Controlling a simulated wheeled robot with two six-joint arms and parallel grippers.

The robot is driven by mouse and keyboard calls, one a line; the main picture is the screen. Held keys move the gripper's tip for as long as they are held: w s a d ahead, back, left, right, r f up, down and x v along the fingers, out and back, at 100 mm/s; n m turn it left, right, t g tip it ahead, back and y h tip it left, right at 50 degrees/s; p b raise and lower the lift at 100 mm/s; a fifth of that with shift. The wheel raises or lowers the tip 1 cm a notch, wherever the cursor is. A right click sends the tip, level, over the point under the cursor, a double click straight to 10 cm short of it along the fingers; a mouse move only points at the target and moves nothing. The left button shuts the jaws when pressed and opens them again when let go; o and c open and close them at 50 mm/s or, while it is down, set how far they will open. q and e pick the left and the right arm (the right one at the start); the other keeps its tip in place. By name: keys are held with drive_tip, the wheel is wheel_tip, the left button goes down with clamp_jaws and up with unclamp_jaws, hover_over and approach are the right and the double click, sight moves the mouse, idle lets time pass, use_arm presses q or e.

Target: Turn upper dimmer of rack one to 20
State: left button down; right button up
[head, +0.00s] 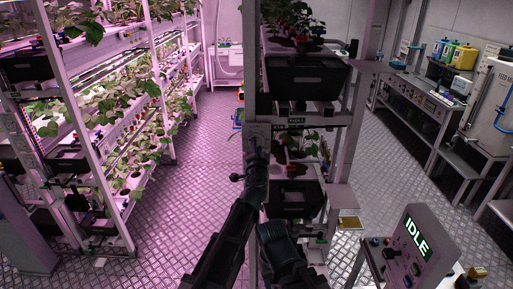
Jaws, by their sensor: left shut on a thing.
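The rack with a small dark sign (295,121), which seems to read "RACK 1", stands in the middle. My left gripper (256,148) reaches up to this plate and is shut on what appears to be the dimmer's knob. The fingers and wrist hide the knob, and its setting cannot be read. Part of my right arm shows low in the middle, in front of the rack. Its gripper cannot be made out.
Black planters (305,77) with plants sit on the rack's shelves. Tall plant shelving (88,150) stands at left. A console reading "IDLE" (415,240) is at lower right. A workbench (425,103) lines the right wall. The metal floor (190,185) at left is clear.

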use_arm(q)
drive_tip(key=shift+s+n, duration=0.1)
drive_tip(key=shift+n, duration=0.4)
drive_tip(key=c, duration=0.5)
unclamp_jaws()
